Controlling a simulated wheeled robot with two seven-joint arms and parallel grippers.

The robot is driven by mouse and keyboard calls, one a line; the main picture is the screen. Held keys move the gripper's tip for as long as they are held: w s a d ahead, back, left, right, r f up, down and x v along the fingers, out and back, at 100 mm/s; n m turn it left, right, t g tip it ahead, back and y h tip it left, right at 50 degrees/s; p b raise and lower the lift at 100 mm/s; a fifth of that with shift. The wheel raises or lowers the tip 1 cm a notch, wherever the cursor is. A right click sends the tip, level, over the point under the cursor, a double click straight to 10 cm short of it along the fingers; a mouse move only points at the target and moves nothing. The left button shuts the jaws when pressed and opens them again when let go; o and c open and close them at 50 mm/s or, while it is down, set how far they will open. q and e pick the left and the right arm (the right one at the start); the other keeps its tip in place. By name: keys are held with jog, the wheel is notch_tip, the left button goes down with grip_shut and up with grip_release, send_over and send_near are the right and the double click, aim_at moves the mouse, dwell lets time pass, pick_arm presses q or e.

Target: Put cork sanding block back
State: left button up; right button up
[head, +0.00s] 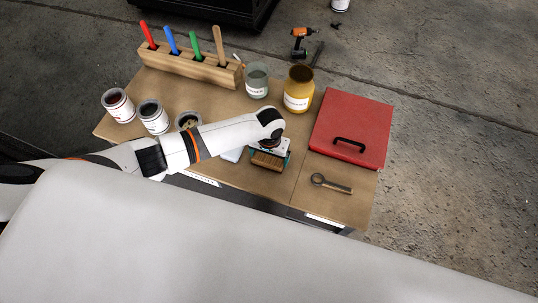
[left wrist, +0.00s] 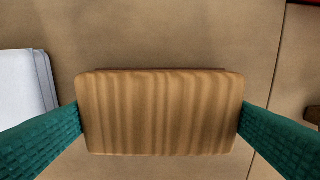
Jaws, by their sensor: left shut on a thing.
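The cork sanding block (head: 267,161) is a brown striped block at the front middle of the brown table. In the left wrist view the block (left wrist: 160,112) fills the middle, with a teal finger pressed on each short end. My left gripper (head: 269,154) is shut on it from above. The block is at or just above the table top; I cannot tell whether it touches. My right gripper is not in view.
A red case (head: 350,125) with a black handle lies to the right, and a magnifier-like tool (head: 332,184) in front of it. Jars, including a yellow one (head: 299,88), stand behind and left. A wooden rack (head: 190,66) holds coloured handles. A pale flat item (left wrist: 24,85) lies left of the block.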

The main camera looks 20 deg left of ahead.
pick_arm(q)
jog(key=shift+f, duration=0.3)
jog(key=o, duration=0.7)
jog(key=shift+r, duration=0.1)
notch_tip(320, 180, up, 12)
dwell(0.4)
